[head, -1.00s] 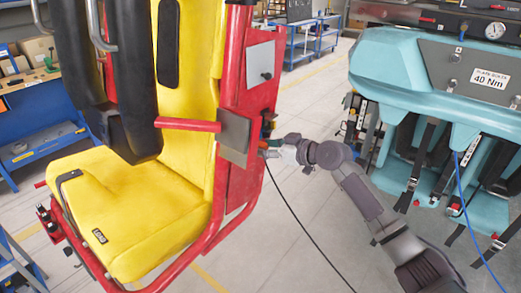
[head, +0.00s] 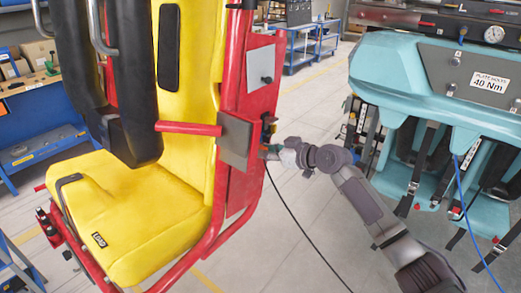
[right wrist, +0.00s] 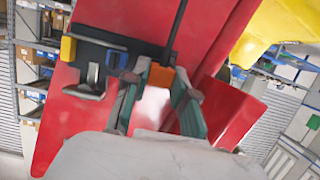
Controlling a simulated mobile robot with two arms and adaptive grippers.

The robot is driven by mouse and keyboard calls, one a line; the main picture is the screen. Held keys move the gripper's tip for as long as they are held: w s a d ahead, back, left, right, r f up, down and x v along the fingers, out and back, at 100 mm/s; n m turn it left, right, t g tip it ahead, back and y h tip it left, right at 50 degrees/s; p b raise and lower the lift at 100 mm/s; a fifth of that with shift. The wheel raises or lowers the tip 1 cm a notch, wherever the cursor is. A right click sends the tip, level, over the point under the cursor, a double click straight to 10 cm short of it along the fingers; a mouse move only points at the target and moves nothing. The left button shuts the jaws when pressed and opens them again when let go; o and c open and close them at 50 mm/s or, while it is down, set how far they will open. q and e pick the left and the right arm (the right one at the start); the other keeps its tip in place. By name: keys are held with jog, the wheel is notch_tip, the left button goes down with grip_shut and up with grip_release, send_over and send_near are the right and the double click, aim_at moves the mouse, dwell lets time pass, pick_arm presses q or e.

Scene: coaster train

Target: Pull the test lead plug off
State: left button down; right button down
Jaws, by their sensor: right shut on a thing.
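The red side panel (head: 250,100) of the yellow seat (head: 150,210) stands left of my right gripper. My right gripper (head: 272,152) is at this panel's right edge. In the right wrist view, its two greenish fingers (right wrist: 160,92) are shut on the orange test lead plug (right wrist: 161,77). A black lead (right wrist: 178,28) runs up from the plug there. In the head view the lead (head: 305,232) hangs down to the floor, and the plug is hardly visible behind the fingers. I cannot tell whether the plug is still seated. My left gripper is not in view.
In the right wrist view, a dark bracket with a yellow block (right wrist: 68,48) and a metal lever (right wrist: 92,80) sits beside the fingers. A teal seat unit (head: 400,75) with hanging straps stands at the right. Open floor (head: 310,195) lies between the seats.

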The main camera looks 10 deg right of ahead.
jog(key=shift+s+d, duration=0.85)
jog(key=shift+s, duration=0.2)
jog(key=shift+s+d, duration=0.8)
jog(key=shift+s, duration=0.2)
